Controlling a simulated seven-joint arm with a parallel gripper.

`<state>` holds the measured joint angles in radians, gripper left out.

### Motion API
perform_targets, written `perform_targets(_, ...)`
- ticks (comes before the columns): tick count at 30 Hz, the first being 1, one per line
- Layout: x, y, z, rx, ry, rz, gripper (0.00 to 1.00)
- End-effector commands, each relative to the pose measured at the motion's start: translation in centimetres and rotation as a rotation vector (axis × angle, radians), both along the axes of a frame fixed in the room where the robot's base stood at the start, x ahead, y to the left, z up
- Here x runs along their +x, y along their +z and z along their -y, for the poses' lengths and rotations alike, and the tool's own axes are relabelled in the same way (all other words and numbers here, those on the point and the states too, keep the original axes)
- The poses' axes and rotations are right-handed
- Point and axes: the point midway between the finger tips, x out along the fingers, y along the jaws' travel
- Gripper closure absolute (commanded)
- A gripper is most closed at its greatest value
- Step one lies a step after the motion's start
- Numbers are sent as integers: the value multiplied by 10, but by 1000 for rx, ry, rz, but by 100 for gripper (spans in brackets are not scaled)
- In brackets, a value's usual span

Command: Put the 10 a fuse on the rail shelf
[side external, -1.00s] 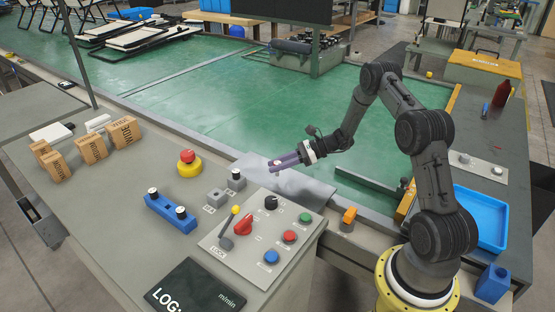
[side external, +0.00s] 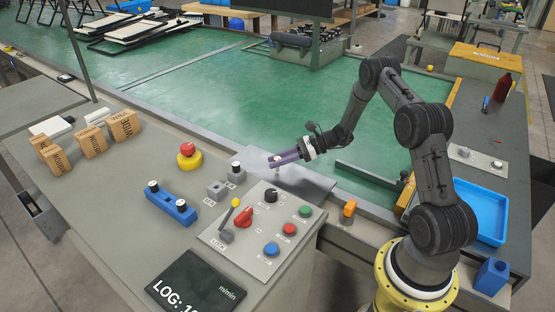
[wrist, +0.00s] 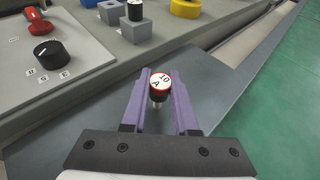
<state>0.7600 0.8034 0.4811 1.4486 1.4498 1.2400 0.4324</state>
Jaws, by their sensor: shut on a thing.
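The 10 A fuse (wrist: 160,84) has a white top marked "10 A", a red rim and a dark body with a metal pin below. My gripper (side external: 277,160) has purple fingers and is shut on this fuse. The fuse stands roughly upright between the fingertips in the wrist view. My gripper holds it over a flat grey plate (side external: 310,186) beside the conveyor's near edge. This plate may be the rail shelf; no label shows. I cannot tell the exact gap between the fuse and the plate.
A control panel (side external: 262,250) with knobs and buttons lies to the left of the plate. The green belt (side external: 230,110) beyond is mostly clear.

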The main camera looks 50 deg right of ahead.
Motion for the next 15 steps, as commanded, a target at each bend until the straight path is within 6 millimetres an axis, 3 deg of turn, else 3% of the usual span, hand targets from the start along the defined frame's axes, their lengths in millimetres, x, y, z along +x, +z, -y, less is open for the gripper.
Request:
perform_targets(7,0,-5,0,1,-1,-1,100)
perform_targets(8,0,-5,0,1,0,-1,69)
perform_targets(13,0,-5,0,1,0,-1,39)
perform_targets(15,0,-5,0,1,0,-1,38)
